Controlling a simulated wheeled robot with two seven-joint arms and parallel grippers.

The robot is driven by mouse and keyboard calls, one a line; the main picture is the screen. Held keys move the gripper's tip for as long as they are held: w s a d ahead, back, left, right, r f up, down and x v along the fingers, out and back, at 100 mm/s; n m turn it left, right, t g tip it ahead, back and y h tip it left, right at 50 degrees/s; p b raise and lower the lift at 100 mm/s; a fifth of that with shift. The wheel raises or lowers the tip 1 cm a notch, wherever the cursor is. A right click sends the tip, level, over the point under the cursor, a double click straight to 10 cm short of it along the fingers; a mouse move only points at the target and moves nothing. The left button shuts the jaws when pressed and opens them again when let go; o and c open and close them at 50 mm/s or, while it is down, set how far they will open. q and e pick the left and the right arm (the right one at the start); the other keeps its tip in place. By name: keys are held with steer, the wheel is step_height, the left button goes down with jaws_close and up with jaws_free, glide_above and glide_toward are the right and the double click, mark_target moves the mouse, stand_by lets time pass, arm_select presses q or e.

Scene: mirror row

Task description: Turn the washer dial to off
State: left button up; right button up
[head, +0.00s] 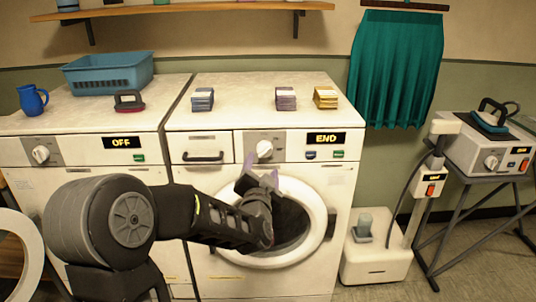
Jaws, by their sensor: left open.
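The right washer (212,287) has a round white dial (265,150) on a grey panel, and its display (326,138) reads END. The left washer (85,173) has a similar dial (41,154), and its display (122,142) reads OFF. My left gripper (261,170) is open and empty in front of the right washer, just below its dial in the picture. Its fingers point up towards that dial; I cannot tell how far off they are. My left arm hides part of both washers' fronts and part of the round door. My right gripper is out of view.
The round door (316,200) is behind my left gripper. A drawer handle (203,157) sticks out left of the dial. Small stacks (285,98) and a blue basket (108,72) stand on the washers. An ironing station (490,150) and a white floor unit (377,255) are at the right.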

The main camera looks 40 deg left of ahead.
mark_target(264, 153)
arm_select(q)
steer(key=shift+p+x, duration=0.4)
steer(key=shift+x, duration=3.45)
steer(key=shift+c, duration=0.3)
steer(key=c, duration=1.3)
steer(key=shift+f+n+b, duration=0.25)
steer(key=shift+n+b, duration=0.45)
steer(key=shift+b, duration=0.45)
steer(key=n+b, duration=0.3)
steer(key=b, duration=0.1)
steer(key=n+b, duration=0.3)
steer(key=b, duration=0.1)
steer(key=shift+f+t+y, duration=0.15)
steer(key=shift+t+y, duration=0.15)
steer(key=shift+y, duration=0.1)
steer(key=shift+r+n+b, duration=0.2)
steer(key=shift+n+b, duration=1.2)
steer(key=shift+n, duration=0.2)
